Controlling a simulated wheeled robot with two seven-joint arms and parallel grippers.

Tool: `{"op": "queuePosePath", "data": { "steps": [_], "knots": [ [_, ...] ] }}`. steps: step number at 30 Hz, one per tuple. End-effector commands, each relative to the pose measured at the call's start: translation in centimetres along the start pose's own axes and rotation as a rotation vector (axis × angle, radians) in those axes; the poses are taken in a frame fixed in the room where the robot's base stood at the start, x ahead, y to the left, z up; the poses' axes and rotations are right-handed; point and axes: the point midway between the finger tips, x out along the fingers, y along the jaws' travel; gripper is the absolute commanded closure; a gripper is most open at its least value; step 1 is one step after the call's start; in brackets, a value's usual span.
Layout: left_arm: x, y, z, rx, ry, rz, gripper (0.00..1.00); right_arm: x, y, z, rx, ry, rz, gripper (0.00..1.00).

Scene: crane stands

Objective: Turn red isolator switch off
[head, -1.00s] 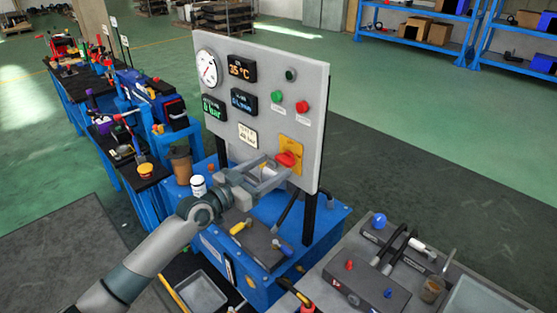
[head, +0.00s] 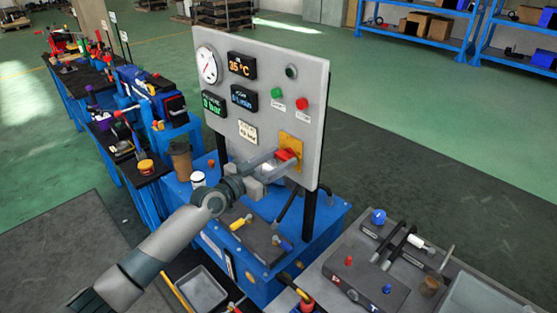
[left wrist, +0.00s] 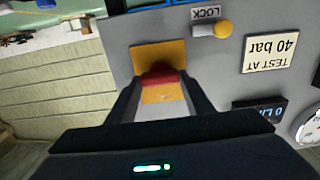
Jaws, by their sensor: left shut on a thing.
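The red isolator switch handle (head: 287,154) sits on a yellow plate (head: 297,143) at the lower right of the grey upright panel (head: 268,110). My left gripper (head: 283,161) reaches in from the left, its two fingers at the handle. In the left wrist view, the red handle (left wrist: 160,76) lies between the fingertips (left wrist: 158,88), in front of the yellow plate (left wrist: 150,52). The gripper is shut on the handle. The fingers partly hide the handle and the plate's lower part. My right gripper is not in view.
The panel also carries a gauge (head: 207,65), displays, a green button (head: 277,93) and a red button (head: 302,104). The panel stands on a blue bench (head: 325,225) holding a brown cup (head: 181,160) and a white-lidded container (head: 198,180). A grey table (head: 455,295) stands at right.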

Motion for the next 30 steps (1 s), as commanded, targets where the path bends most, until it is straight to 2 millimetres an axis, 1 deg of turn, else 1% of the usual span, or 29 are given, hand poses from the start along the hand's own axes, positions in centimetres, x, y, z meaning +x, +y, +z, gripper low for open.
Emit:
{"op": "queuePosePath", "data": {
  "steps": [8,14,20,30],
  "knots": [
    [0.0,0.0,0.1,-0.04,-0.001,0.001,0.76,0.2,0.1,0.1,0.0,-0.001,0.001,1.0],
    [0.0,0.0,0.1,-0.131,0.0,-0.001,0.76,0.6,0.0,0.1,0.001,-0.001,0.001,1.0],
    [0.0,-0.1,0.1,-0.277,0.0,-0.001,0.76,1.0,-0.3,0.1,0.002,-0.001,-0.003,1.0],
    [0.0,-0.2,0.1,-0.596,-0.001,0.0,0.76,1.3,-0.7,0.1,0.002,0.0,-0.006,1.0]
  ]
}}
